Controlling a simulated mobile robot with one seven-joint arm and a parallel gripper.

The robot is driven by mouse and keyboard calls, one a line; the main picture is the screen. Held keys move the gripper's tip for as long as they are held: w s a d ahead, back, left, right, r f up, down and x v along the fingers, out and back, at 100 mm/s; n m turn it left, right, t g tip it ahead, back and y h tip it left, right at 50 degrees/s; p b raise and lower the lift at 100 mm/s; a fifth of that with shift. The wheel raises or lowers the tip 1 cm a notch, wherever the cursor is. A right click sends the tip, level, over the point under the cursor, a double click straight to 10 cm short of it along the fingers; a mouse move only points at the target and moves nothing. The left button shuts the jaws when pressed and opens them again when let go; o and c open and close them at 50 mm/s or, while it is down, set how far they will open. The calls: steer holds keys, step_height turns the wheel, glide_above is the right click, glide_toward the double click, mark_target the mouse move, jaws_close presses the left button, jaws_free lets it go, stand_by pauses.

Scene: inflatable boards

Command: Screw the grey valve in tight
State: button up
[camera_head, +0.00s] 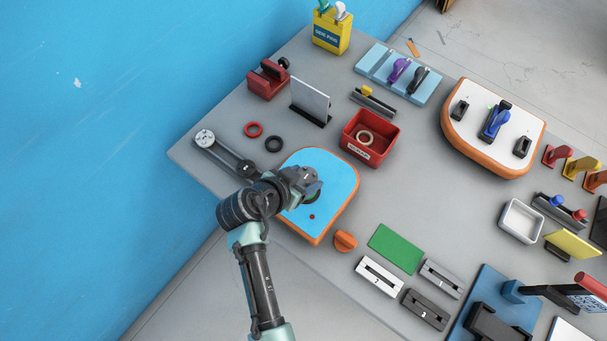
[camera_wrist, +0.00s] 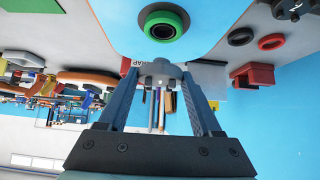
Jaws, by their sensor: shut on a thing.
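The grey valve (camera_wrist: 160,72) is between the fingertips of my gripper (camera_wrist: 160,78) in the wrist view, and the fingers are shut on it. A green ring (camera_wrist: 163,24) with a dark opening is set in the blue face of the inflatable board (camera_wrist: 115,20). The valve appears apart from the ring in that view. In the head view my gripper (camera_head: 306,186) is over the blue board with the orange edge (camera_head: 335,172). It hides the valve there and covers most of the green ring (camera_head: 313,199).
An orange knob (camera_head: 345,241) lies by the board's lower right edge. A red bin (camera_head: 371,141) with a ring inside stands behind. Red (camera_head: 253,129) and black (camera_head: 273,144) rings lie to the upper left. A white board (camera_head: 495,140) is at the right.

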mark_target(304, 187)
steer(key=shift+f+b, duration=0.95)
steer(key=shift+f, duration=0.45)
steer(key=shift+f+b, duration=1.05)
steer(key=shift+b, duration=0.15)
stand_by(0.6)
steer(key=o, duration=1.4)
steer(key=shift+r, duration=0.1)
steer(key=b+v, duration=0.1)
steer(key=v, duration=1.2)
